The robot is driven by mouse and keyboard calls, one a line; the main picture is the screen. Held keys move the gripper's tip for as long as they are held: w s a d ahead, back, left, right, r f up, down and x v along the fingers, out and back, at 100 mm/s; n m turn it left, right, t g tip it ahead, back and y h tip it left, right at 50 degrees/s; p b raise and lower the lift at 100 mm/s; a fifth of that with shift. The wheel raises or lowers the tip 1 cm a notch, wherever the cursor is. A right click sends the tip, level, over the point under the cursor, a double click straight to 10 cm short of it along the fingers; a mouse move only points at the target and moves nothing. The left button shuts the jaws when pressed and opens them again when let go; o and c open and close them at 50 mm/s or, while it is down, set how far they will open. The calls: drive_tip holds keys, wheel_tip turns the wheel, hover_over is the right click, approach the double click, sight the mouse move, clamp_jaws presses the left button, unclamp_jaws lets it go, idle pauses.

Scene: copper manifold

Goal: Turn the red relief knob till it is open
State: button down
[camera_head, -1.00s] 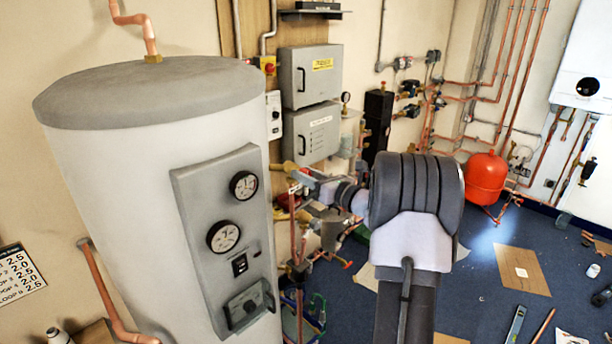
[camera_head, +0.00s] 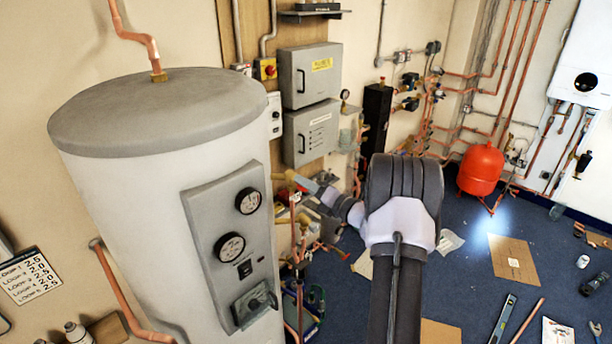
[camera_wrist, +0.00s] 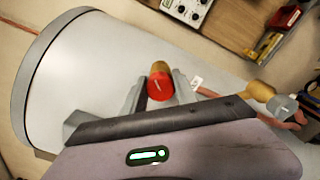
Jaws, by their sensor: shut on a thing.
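The red relief knob (camera_wrist: 160,86) shows in the middle of the wrist view, on a brass fitting (camera_wrist: 160,68) at the side of the white cylinder. It has a pale line on its face. My gripper (camera_wrist: 158,92) has one finger on each side of the knob and is shut on it. In the head view my gripper (camera_head: 305,184) reaches the brass fitting at the cylinder's right side.
A second brass fitting with a grey end (camera_wrist: 283,106) sits to the right of my gripper in the wrist view. Grey control boxes (camera_head: 311,75) hang on the wall behind. Copper pipes and valves crowd below my gripper. Papers and tools lie on the blue floor (camera_head: 460,290).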

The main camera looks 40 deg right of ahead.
drive_tip(key=shift+m+p, duration=1.45)
drive_tip(key=shift+m, duration=0.35)
drive_tip(key=c, duration=1)
unclamp_jaws()
drive_tip(key=shift+o, duration=0.2)
drive_tip(key=s+d+b, duration=0.1)
drive_tip(key=s, duration=1.6)
drive_tip(key=shift+s+d+b, duration=0.2)
drive_tip(key=shift+b, duration=0.1)
